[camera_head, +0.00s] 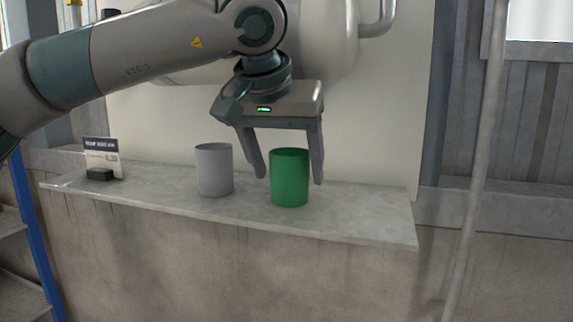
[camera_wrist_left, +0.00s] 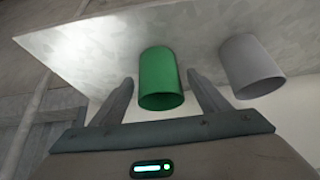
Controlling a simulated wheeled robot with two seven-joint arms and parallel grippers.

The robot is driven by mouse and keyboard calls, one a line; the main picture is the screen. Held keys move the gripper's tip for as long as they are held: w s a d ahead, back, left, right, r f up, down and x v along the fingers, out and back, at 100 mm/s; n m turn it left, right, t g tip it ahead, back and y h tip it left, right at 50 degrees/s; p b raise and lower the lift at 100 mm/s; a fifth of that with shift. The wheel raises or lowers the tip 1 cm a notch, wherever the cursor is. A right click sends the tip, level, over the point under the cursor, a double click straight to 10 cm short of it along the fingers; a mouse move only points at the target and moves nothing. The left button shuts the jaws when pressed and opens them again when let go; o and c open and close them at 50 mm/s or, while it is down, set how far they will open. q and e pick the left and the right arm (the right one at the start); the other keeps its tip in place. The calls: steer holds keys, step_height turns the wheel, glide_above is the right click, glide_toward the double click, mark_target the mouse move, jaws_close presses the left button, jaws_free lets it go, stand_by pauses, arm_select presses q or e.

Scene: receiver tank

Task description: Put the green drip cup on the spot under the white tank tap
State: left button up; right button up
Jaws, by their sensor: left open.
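The green drip cup (camera_head: 290,178) stands upright on the stone ledge (camera_head: 370,214). My left gripper (camera_head: 291,178) is open, pointing down, with one finger on each side of the green cup. In the left wrist view the green cup (camera_wrist_left: 160,78) shows between the two spread fingers of the left gripper (camera_wrist_left: 162,90), with gaps on both sides. The white tank (camera_head: 330,45) is behind my left arm. Its tap cannot be made out, and no marked spot shows. My right gripper is not in view.
A grey cup (camera_head: 214,170) stands just left of the green cup, close to the left gripper's finger; it also shows in the left wrist view (camera_wrist_left: 250,66). A small sign (camera_head: 101,158) stands at the ledge's left end. A pole (camera_head: 476,160) rises at the right. The ledge's right end is clear.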

arm_select(q)
steer(key=shift+r+b, duration=0.25)
steer(key=shift+b, duration=0.3)
steer(key=s+a+b, duration=0.3)
steer(key=s+b, duration=0.3)
steer(key=s, duration=0.6)
steer(key=shift+a+r, duration=0.4)
steer(key=shift+r, duration=0.05)
steer(key=shift+d+f, duration=0.1)
